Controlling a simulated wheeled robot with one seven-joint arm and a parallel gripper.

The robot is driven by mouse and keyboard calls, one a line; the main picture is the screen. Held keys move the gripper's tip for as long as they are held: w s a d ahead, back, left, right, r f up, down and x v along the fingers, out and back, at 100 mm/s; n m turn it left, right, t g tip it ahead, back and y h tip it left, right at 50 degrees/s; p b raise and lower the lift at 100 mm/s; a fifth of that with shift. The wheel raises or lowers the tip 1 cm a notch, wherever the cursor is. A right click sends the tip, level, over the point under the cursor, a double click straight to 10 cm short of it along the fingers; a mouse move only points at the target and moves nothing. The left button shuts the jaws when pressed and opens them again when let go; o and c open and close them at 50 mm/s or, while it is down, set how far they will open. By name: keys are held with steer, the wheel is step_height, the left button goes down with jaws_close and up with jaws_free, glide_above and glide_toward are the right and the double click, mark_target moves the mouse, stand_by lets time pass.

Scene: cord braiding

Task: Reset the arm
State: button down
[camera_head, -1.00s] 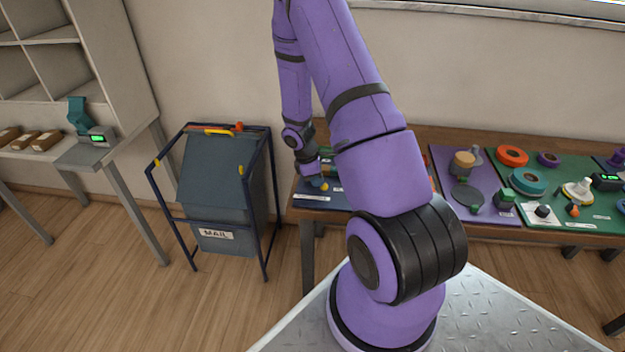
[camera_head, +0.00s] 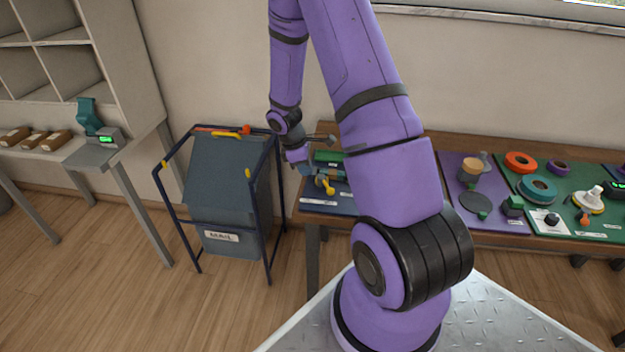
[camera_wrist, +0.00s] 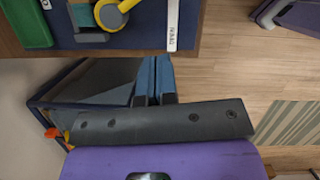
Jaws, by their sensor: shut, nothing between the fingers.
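My purple arm rises from its base, and its far links come down at the left end of the workbench (camera_head: 508,228). My gripper (camera_head: 306,170) is small and partly hidden in the head view, beside the dark blue mat (camera_head: 340,204). In the wrist view my gripper (camera_wrist: 154,80) shows two blue fingers shut together, with nothing between them. The fingertips are over the gap beside the bench edge, near the mail cart.
A dark mail cart (camera_head: 220,237) stands left of the bench, close to my gripper. On the blue mat are a green block (camera_wrist: 27,22) and a yellow-ringed grey piece (camera_wrist: 110,14). Purple and green mats hold spools and parts. Wooden floor (camera_wrist: 235,70) is open.

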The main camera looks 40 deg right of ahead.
steer(key=shift+v, duration=2.15)
